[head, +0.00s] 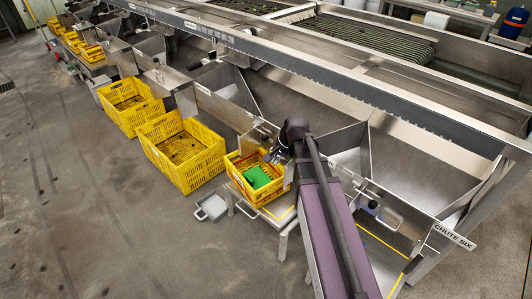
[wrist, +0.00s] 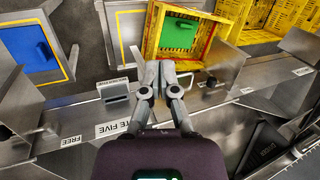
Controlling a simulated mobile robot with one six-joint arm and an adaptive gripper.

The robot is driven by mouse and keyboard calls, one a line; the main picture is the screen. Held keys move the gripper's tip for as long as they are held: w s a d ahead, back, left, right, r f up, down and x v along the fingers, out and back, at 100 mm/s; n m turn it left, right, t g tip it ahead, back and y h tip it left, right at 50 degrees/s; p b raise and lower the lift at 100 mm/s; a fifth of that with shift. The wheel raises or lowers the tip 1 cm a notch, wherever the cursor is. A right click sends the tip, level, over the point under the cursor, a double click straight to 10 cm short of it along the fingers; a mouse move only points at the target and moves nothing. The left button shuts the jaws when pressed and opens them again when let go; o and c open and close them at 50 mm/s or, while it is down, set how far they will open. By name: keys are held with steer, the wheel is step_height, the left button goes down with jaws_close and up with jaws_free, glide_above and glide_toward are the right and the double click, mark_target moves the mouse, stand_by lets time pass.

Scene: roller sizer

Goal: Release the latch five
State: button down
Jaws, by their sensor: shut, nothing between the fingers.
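My gripper (wrist: 160,68) is shut and empty in the wrist view, with its fingertips in front of the near edge of a yellow crate. A "FREE" label (wrist: 70,140) is farther left. I cannot tell for sure which part is latch five. In the head view my arm hides most of the chute five front.
The yellow crate (head: 262,204) holding a green item (head: 255,177) stands on a stand below the chute. Larger yellow crates (head: 182,155) stand to its left. The "CHUTE SIX" sign (head: 454,235) is at right. The left floor is clear.

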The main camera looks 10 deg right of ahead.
steer(key=shift+w+d+f+m+t+y+b, duration=0.55)
steer(key=shift+w+d+f+m+t+b, duration=0.65)
steer(key=shift+w+f+m+b, duration=1.75)
steer(key=shift+w+d+f+m+t+y+b, duration=0.75)
steer(key=shift+w+d+f+m+b, duration=0.8)
steer(key=shift+w+m+b, duration=2.7)
steer(key=shift+w+d+f+m+t+y+b, duration=0.4)
steer(key=shift+w+d+f+m+t+b, duration=0.75)
steer(key=shift+w+f+m+b, duration=2.4)
steer(key=shift+w+r+n+p, duration=1.1)
steer(key=shift+w+n, duration=0.05)
steer(key=shift+w, duration=0.05)
steer(key=b+x, duration=0.4)
steer(key=x, duration=0.4)
steer(key=shift+b, duration=0.3)
steer(key=shift+b+x, duration=0.45)
steer(key=shift+x, duration=0.5)
steer(key=shift+d+r, duration=0.1)
steer(key=shift+r, duration=0.05)
